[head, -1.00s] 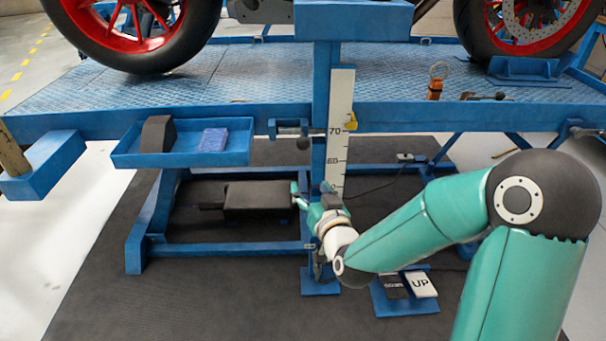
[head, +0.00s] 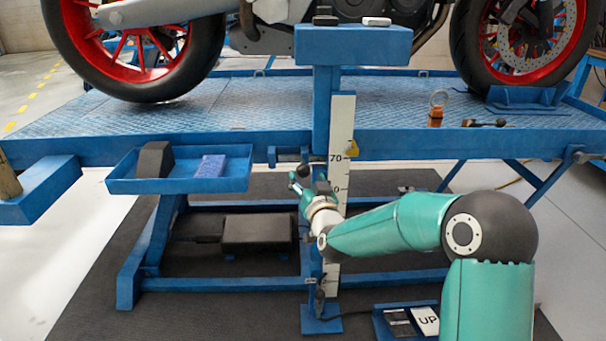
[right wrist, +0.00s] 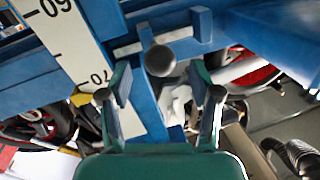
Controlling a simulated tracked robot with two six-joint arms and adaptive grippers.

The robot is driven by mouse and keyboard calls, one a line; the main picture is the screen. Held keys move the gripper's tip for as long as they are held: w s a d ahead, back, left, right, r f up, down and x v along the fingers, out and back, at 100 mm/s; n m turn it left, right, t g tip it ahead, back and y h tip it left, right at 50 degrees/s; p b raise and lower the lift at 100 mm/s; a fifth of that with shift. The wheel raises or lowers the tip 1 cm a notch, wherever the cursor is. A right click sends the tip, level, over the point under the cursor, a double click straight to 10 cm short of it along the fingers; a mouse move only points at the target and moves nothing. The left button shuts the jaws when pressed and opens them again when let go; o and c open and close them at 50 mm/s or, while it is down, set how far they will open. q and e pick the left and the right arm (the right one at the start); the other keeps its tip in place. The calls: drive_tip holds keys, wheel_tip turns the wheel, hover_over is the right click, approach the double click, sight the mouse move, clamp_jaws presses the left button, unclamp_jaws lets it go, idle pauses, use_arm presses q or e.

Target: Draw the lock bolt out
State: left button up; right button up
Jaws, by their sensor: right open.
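The lock bolt is a light bar in a blue bracket (head: 287,155) under the platform edge, left of the post, in the head view. Its round dark knob (right wrist: 160,61) shows clearly in the right wrist view, where the bar (right wrist: 155,42) runs through the bracket. My right gripper (head: 306,182) is just below the bracket in the head view. In the right wrist view its two fingers (right wrist: 161,95) are spread, one on each side below the knob, with nothing between them. I see no contact with the knob. My left gripper is not in view.
A blue post with a white height scale (head: 340,125) and a yellow pointer (head: 352,149) stands right beside the bolt. A blue tray (head: 178,184) hangs to the left. The platform (head: 390,115) carries a motorcycle. UP and DOWN pedals (head: 425,320) lie low right.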

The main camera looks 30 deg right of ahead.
sight(305, 175)
drive_tip(key=shift+x, duration=2.1)
clamp_jaws()
